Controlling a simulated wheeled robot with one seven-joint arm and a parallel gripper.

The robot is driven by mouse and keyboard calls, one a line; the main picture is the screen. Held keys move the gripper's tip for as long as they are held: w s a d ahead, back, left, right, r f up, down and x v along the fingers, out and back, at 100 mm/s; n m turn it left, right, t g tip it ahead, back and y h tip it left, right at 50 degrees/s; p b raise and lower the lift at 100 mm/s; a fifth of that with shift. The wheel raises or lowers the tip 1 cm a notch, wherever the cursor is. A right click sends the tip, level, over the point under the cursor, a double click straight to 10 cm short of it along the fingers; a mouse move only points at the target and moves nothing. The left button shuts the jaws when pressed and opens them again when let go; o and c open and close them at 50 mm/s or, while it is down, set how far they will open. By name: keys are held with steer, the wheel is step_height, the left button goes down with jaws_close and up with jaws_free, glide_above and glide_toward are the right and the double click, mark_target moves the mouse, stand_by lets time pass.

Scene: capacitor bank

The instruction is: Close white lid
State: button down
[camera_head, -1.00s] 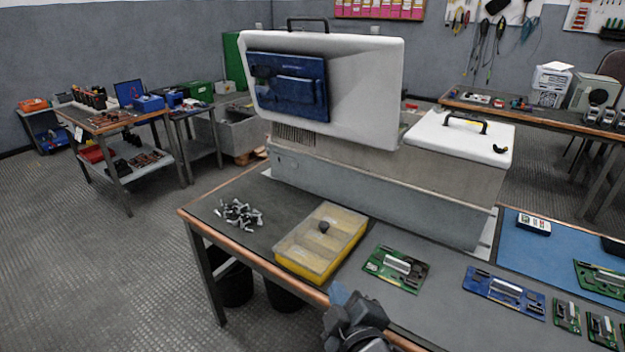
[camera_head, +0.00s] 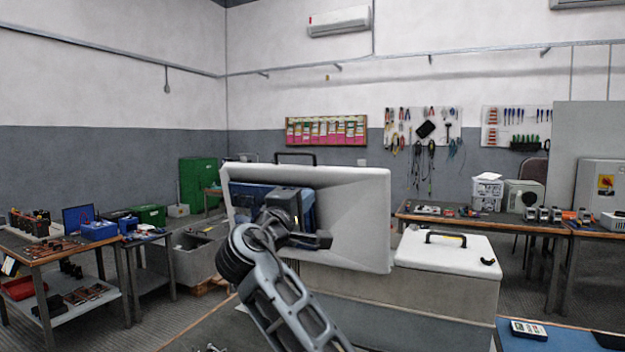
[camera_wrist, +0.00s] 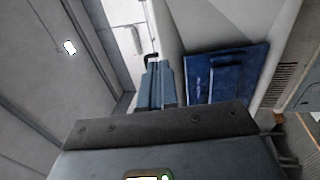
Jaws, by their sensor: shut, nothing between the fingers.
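The white lid (camera_head: 355,220) stands raised, nearly upright, on the left part of the grey box (camera_head: 440,285). A blue panel (camera_head: 240,196) is fixed on its inner face, and a black handle (camera_head: 296,155) shows above its top edge. In the wrist view the lid (camera_wrist: 190,22) and blue panel (camera_wrist: 228,75) are to the right of the fingers. My gripper (camera_head: 284,196) is in front of the lid's inner face, covering part of the panel. Its fingers (camera_wrist: 156,82) are shut and empty; I cannot tell if they touch the lid.
A second white lid (camera_head: 450,247) with a black handle lies flat on the box's right part. A work table (camera_head: 205,330) is below. Side tables stand at left (camera_head: 75,247) and back right (camera_head: 400,214). Free floor lies at left.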

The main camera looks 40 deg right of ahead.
steer(key=p, duration=0.4)
glide_toward(333, 170)
steer(key=x, duration=0.6)
steer(key=shift+w+d, duration=0.15)
steer(key=shift+d, duration=0.25)
